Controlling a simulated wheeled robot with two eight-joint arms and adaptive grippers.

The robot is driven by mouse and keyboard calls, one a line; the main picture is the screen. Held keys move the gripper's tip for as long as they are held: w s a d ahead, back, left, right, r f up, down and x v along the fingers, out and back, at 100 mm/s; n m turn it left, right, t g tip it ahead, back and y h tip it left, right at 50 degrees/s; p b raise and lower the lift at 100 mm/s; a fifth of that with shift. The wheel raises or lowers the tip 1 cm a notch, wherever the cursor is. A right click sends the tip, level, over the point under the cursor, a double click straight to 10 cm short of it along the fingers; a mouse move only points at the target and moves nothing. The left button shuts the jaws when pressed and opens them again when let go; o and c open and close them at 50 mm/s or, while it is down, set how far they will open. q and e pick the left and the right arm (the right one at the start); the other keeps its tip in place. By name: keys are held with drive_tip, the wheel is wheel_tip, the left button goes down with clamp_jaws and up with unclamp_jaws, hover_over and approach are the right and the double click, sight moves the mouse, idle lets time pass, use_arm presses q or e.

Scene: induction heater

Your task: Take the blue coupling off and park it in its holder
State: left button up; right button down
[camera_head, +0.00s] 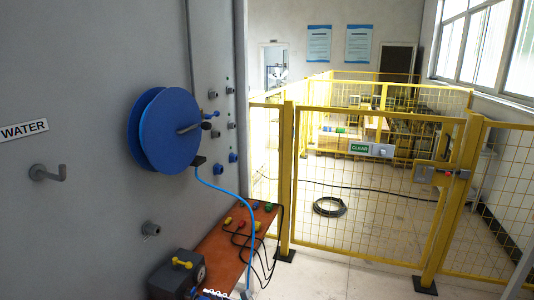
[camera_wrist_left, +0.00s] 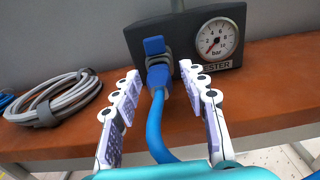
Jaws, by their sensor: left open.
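The blue coupling (camera_wrist_left: 158,75) sits on the front of the dark tester block, left of its gauge, with the blue hose (camera_wrist_left: 154,130) running from it towards the camera. My left gripper (camera_wrist_left: 166,82) is open, its two white fingers on either side of the coupling and hose, with gaps visible on both sides. In the head view the tester (camera_head: 178,277) stands at the bottom on the bench; the coupling is not visible there. The blue hose (camera_head: 247,225) hangs from the blue reel (camera_head: 165,130). I cannot tell which part is the coupling's holder. My right gripper is not in view.
The wooden bench (camera_head: 232,245) carries several coloured fittings and dark cables. A grey coiled hose (camera_wrist_left: 55,95) lies left of the tester. A yellow fence (camera_head: 370,190) closes off the area to the right.

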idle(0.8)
use_arm(q)
clamp_jaws()
drive_tip(key=shift+d, duration=0.1)
drive_tip(key=shift+b+v, duration=0.4)
drive_tip(key=shift+v, duration=2.55)
